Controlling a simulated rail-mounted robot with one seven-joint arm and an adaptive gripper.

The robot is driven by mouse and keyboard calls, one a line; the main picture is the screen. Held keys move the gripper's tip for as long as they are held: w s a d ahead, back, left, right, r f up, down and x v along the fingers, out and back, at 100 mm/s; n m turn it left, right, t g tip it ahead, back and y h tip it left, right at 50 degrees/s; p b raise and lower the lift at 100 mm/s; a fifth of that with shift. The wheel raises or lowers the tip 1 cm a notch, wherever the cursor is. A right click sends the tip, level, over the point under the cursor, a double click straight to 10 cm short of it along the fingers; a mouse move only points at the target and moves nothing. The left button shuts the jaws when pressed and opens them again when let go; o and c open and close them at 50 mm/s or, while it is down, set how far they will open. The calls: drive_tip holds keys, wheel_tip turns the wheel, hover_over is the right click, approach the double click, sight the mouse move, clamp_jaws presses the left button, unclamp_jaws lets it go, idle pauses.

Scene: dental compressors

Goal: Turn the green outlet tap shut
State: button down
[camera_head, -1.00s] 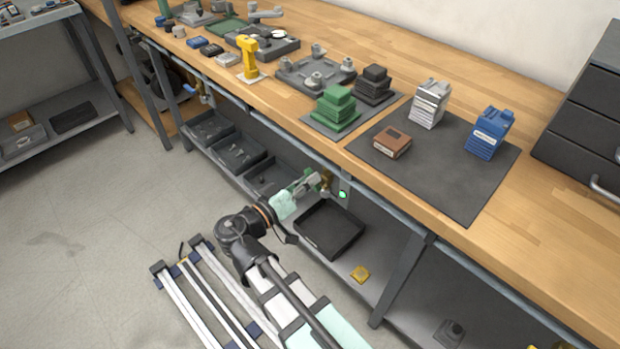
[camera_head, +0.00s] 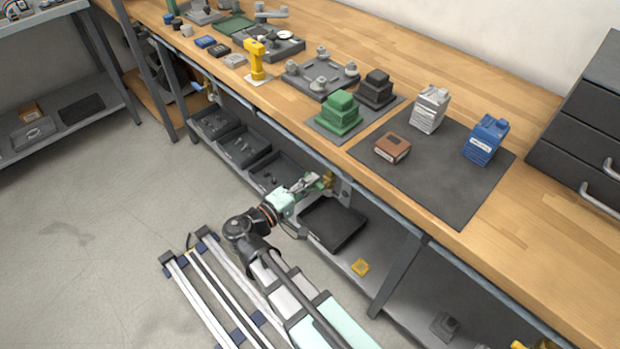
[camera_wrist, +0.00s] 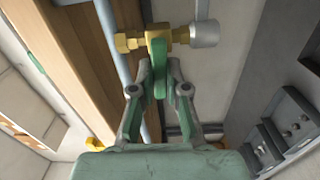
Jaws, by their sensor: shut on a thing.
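The outlet tap has a brass body (camera_wrist: 158,38) and a green lever (camera_wrist: 158,66), seen at the top middle of the wrist view. The lever points from the brass body back toward my gripper (camera_wrist: 158,82). My gripper's two fingers are shut on the lever, one on each side. A grey cylindrical end (camera_wrist: 204,34) sits at the right of the brass body. In the head view, my gripper (camera_head: 318,183) reaches under the bench to the brass tap (camera_head: 328,178). The lever is mostly hidden there by the fingers.
The wooden bench (camera_head: 545,215) overhangs the tap. A black tray (camera_head: 333,223) lies on the lower shelf close to my gripper, with dark bins (camera_head: 243,148) to the left. The floor at left is clear.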

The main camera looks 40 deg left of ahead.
drive_tip(key=shift+f+n, duration=0.1)
drive_tip(key=shift+n, duration=0.4)
drive_tip(key=c, duration=1.2)
unclamp_jaws()
drive_tip(key=shift+o, duration=0.2)
drive_tip(key=s+a, duration=0.2)
drive_tip(key=s, duration=0.9)
drive_tip(key=shift+s, duration=0.4)
